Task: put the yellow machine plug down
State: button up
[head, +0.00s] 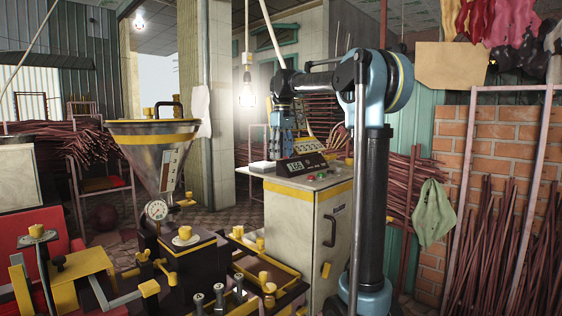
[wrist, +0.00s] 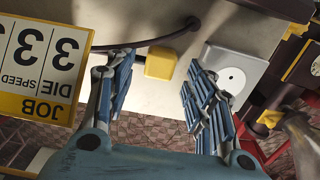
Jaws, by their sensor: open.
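The yellow plug (wrist: 161,62) shows in the wrist view as a small yellow block against a pale surface, close to a dark curved cable (wrist: 150,41). My gripper (wrist: 158,72) is open, with one blue finger on each side of the plug. Gaps show between the plug and both fingers, so it looks unheld; whether it lies on the surface is hard to tell.
A grey square plate with a white disc (wrist: 233,75) lies right of the fingers in the wrist view. A job sign (wrist: 42,65) is close on the left. In the head view, a display box (head: 301,165) tops the cabinet and a steel hopper (head: 157,150) stands left.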

notch_tip(320, 180, up, 10)
dwell(0.4)
dwell(0.3)
